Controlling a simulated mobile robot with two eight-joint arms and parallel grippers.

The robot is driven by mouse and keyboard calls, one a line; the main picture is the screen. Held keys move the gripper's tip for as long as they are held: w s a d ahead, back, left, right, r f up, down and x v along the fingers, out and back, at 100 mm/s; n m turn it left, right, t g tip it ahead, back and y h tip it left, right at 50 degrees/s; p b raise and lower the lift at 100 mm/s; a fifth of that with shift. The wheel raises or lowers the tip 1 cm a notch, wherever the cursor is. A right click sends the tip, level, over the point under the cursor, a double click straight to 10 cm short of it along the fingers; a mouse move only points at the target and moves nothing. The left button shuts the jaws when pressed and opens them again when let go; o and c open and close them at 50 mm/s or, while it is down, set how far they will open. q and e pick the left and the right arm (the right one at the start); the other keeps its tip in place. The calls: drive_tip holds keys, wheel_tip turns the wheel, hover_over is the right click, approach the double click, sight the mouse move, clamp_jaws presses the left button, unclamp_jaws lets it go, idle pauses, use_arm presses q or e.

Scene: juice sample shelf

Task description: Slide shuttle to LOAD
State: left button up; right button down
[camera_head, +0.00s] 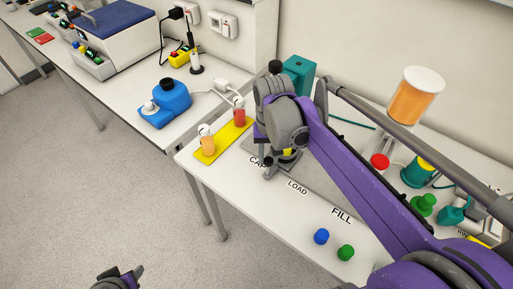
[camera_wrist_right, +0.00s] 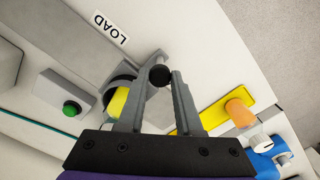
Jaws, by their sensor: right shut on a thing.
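The shuttle (camera_head: 289,164) is a grey carriage on the grey track plate, between the CAP label (camera_head: 257,162) and the LOAD label (camera_head: 297,187). It is partly hidden by my right arm. A yellow piece on it shows in the right wrist view (camera_wrist_right: 117,103). Its black knob (camera_wrist_right: 160,75) is between the fingers of my right gripper (camera_wrist_right: 164,82), which is shut on it. The LOAD label also shows in the right wrist view (camera_wrist_right: 110,27), up and left of the knob. My left gripper (camera_head: 128,279) is at the bottom edge, mostly cut off.
A yellow strip (camera_head: 222,143) with two small juice bottles lies left of the shuttle. The FILL label (camera_head: 341,215) is farther right. Blue (camera_head: 321,236) and green (camera_head: 346,252) caps stand near the front edge. A teal box (camera_head: 298,73) stands behind my gripper.

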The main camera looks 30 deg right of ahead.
drive_tip(key=s+d, duration=0.3)
drive_tip(key=s, duration=0.5)
drive_tip(key=shift+s+d+p, duration=0.25)
drive_tip(key=shift+d+p, duration=0.05)
drive_tip(key=shift+d, duration=0.05)
drive_tip(key=c, duration=0.6)
unclamp_jaws()
wheel_tip(320, 180, up, 11)
drive_tip(key=shift+f, duration=0.1)
